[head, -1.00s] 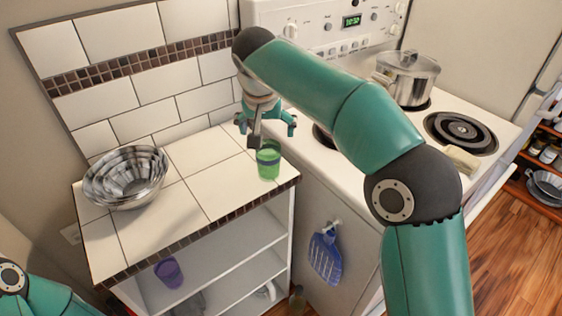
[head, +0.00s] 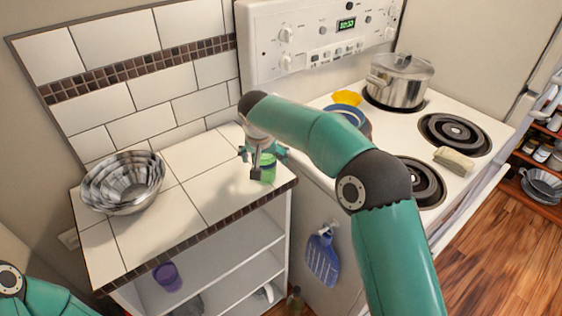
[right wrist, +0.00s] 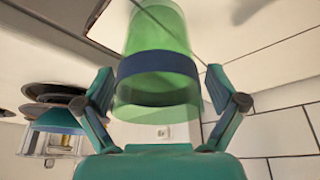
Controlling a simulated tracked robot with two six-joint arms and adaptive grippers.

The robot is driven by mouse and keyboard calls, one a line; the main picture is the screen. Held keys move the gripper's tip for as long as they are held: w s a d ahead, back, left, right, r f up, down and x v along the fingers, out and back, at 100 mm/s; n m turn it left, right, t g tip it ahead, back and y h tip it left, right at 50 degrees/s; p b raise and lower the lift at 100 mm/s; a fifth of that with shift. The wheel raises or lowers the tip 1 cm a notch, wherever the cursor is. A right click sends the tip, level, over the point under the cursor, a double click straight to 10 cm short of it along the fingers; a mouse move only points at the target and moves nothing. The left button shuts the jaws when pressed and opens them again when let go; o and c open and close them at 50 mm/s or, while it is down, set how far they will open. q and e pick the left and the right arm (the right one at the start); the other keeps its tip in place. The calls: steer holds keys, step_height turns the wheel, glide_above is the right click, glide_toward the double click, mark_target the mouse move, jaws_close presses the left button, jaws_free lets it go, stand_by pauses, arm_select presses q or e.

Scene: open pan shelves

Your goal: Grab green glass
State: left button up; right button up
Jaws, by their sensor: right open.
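The green glass (head: 267,168) stands on the white tiled counter near its right front corner, partly hidden by my right gripper in the head view. It is translucent with a dark blue band. In the right wrist view the glass (right wrist: 160,55) lies between the two spread fingers of my right gripper (right wrist: 170,95), with room on both sides. My right gripper (head: 263,162) is open at the glass in the head view; the wrist view shows neither finger clearly touching it. My left gripper is out of view; only part of the left arm shows at the lower left.
Nested metal bowls (head: 122,182) stand at the counter's left. A stove with a steel pot (head: 398,82), a yellow bowl (head: 347,98) and a blue bowl (head: 350,114) is on the right. A purple cup (head: 166,276) sits on the shelf below. The counter's middle is clear.

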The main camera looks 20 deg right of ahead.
steer(key=shift+f, duration=0.1)
steer(key=shift+c, duration=0.2)
steer(key=c, duration=1.3)
